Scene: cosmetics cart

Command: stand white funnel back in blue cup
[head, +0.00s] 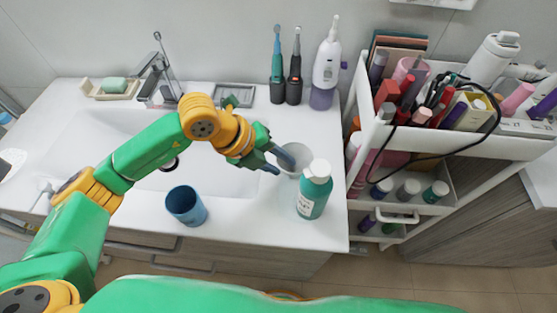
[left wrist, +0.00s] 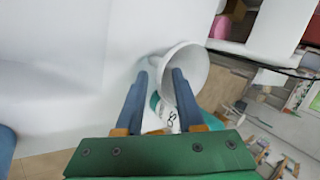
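The white funnel (head: 300,154) is at the right of the counter, beside a teal bottle, with its wide mouth showing. In the left wrist view the funnel (left wrist: 190,60) lies just beyond and between my fingertips, with one finger overlapping its rim. My left gripper (head: 284,166) is open at the funnel; the fingers (left wrist: 160,76) stand apart, and I cannot tell whether either touches it. The blue cup (head: 186,207) stands upright and apart near the counter's front edge, left of the gripper. My right gripper is out of view.
The teal bottle (head: 314,190) stands close to the funnel's right. Two electric toothbrushes (head: 286,75) and a white-purple water flosser (head: 326,65) stand at the back. A loaded white cart (head: 455,143) is at the right. Counter between cup and funnel is clear.

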